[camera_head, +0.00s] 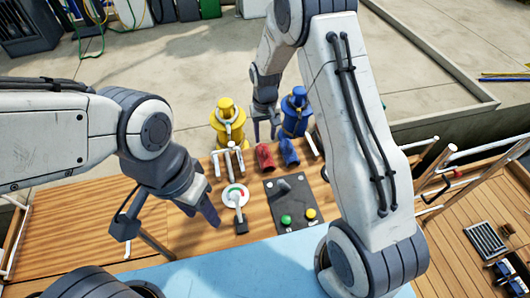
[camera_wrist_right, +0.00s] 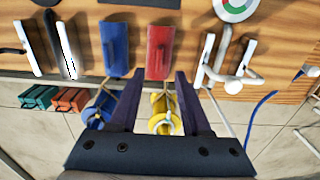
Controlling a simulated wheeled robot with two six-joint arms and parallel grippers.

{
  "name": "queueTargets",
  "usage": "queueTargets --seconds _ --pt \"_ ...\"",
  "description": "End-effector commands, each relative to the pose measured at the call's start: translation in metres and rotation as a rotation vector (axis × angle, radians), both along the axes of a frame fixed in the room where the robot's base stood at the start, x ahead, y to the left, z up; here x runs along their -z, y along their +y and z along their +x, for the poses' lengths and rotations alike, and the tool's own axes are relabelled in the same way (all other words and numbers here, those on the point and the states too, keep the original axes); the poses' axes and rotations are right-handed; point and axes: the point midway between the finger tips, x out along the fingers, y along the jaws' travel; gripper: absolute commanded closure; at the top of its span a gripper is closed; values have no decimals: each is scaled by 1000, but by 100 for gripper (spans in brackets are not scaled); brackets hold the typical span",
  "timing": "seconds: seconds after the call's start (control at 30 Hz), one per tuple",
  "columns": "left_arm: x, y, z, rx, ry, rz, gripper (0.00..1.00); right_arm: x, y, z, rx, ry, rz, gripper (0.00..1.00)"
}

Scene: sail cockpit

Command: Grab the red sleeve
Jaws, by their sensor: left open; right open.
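The red sleeve (camera_head: 265,158) lies on the wooden deck, left of a similar blue sleeve (camera_head: 289,152). In the right wrist view the red sleeve (camera_wrist_right: 160,50) is just ahead of the fingertips, with the blue sleeve (camera_wrist_right: 115,48) to its left. My right gripper (camera_head: 264,127) is open and empty, just behind the red sleeve in the head view. Its two fingers (camera_wrist_right: 152,82) point toward the sleeves in the wrist view, the gap lying roughly below the red one. My left gripper (camera_head: 207,212) is open and empty, low over the deck left of the round gauge.
A yellow drum (camera_head: 228,122) and a blue drum (camera_head: 296,113) stand behind the sleeves. White levers (camera_head: 228,160) stand left of the red sleeve.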

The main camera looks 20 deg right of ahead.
Motion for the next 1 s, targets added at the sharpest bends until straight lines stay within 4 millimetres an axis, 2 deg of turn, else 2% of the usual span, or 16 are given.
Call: queueTargets --seconds 0.1,0.27,0.6,0.87,0.9,0.97,1.0 --pt "1 0 0 0 0 0 50 18 0 -1 -1 3 0 52" --pt "1 0 0 0 0 0 50 28 0 0 -2 1 0 52" --pt "-2 0 0 0 0 0 50 72 -1 4 -3 1 0 52" --pt "-2 0 0 0 0 0 50 76 -1 4 -3 -1 0 52" --pt "-2 0 0 0 0 0 50 76 -1 4 -3 -1 0 56" --pt "-2 0 0 0 0 0 50 76 -1 4 -3 -1 0 79" --pt "-2 0 0 0 0 0 50 76 -1 4 -3 -1 0 95"
